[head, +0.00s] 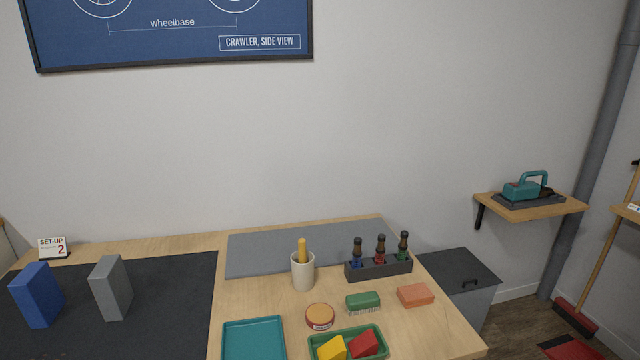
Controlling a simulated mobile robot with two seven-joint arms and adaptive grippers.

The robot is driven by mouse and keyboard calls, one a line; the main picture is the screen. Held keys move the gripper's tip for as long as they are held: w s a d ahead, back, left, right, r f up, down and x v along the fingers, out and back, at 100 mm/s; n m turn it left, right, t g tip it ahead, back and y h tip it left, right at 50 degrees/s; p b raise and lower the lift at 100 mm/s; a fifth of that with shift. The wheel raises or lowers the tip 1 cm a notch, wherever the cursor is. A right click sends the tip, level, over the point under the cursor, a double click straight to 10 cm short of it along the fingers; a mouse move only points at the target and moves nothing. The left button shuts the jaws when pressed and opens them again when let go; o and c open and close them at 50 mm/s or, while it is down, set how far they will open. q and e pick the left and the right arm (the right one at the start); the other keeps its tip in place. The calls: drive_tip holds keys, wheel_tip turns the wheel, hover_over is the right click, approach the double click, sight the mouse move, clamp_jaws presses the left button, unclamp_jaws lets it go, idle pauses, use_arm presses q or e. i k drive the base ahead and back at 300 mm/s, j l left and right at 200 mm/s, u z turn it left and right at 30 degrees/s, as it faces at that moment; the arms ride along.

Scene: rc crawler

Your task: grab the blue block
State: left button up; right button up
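The blue block (37,296) stands upright on a dark mat at the left of the bench. A grey block (111,288) of similar shape stands to its right, with a gap between them. Neither of my grippers shows in the head view.
The dark mat (175,290) lies on the wooden bench (440,325). A set-up sign (52,247) stands behind the blue block. To the right are a teal tray (253,340), a cream cup (303,272), a brush (362,301), a tin (320,316) and a bottle rack (378,268).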

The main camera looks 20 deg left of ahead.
sight(37, 293)
drive_tip(key=k+j, duration=0.15)
drive_tip(key=j, duration=0.2)
drive_tip(key=k+j, duration=0.15)
drive_tip(key=j, duration=0.25)
drive_tip(key=k+j, duration=0.15)
drive_tip(key=j, duration=0.2)
drive_tip(key=k+j, duration=0.15)
drive_tip(key=j, duration=0.2)
drive_tip(key=k+j, duration=0.15)
drive_tip(key=j, duration=0.2)
drive_tip(key=j+z, duration=0.05)
